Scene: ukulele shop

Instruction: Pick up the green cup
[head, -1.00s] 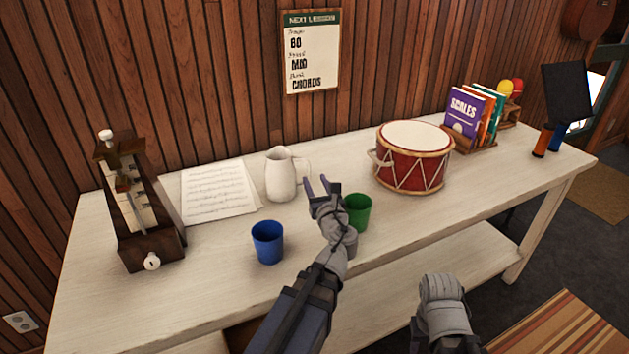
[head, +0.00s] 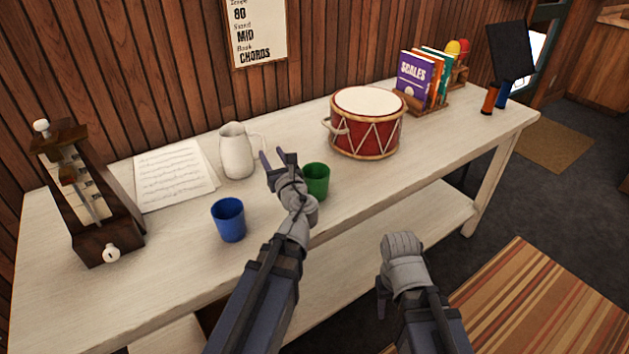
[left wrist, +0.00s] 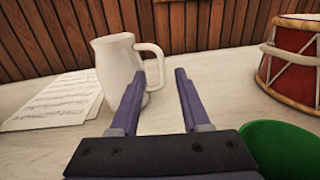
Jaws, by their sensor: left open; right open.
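The green cup (head: 317,181) stands upright on the white table, just right of my left gripper (head: 276,158), which partly covers its left side in the head view. In the left wrist view the cup (left wrist: 282,148) shows at the lower right, outside the fingers. My left gripper is open and empty, its fingers (left wrist: 160,88) pointing toward the white pitcher (left wrist: 118,72). My right gripper (head: 400,262) is in front of the table edge, away from the cup; its fingers are mostly hidden.
A blue cup (head: 229,219) stands left of my left arm. The white pitcher (head: 236,150) and sheet music (head: 173,176) are behind it. A red drum (head: 366,124) stands right of the green cup. A metronome (head: 84,195) is far left. Bare tabletop (head: 430,160) lies at the right.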

